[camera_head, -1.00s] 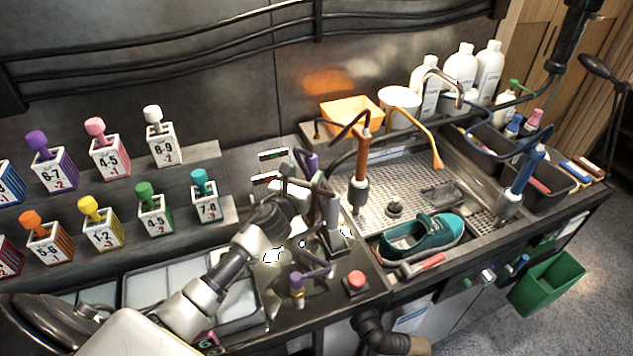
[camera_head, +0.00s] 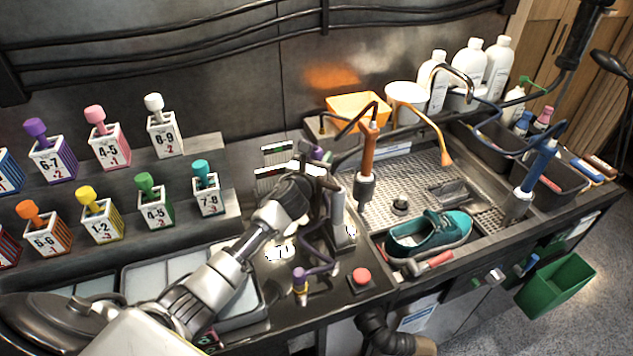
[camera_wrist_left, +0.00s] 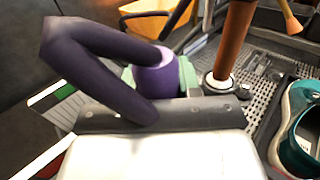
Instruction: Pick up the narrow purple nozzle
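A purple nozzle (camera_head: 318,153) stands at the back of the counter, left of the sink, mostly hidden behind my left gripper (camera_head: 312,178). In the left wrist view its purple collar (camera_wrist_left: 157,76) and bent dark purple tube (camera_wrist_left: 95,70) are just beyond my left gripper's pale body. Pale green-grey parts flank the collar; I cannot tell whether they are fingertips or a holder, or whether they touch it. A second purple nozzle (camera_head: 300,284) with a purple hose stands nearer the front edge. Which one is narrow is unclear. My right gripper is out of view.
A grey metal post (camera_head: 338,215) and a red button (camera_head: 361,276) are close to my left arm. An orange-handled tool (camera_head: 368,150) stands at the sink's left side. A teal shoe (camera_head: 430,235) lies at the sink's front. Numbered blocks (camera_head: 155,207) line the left shelves.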

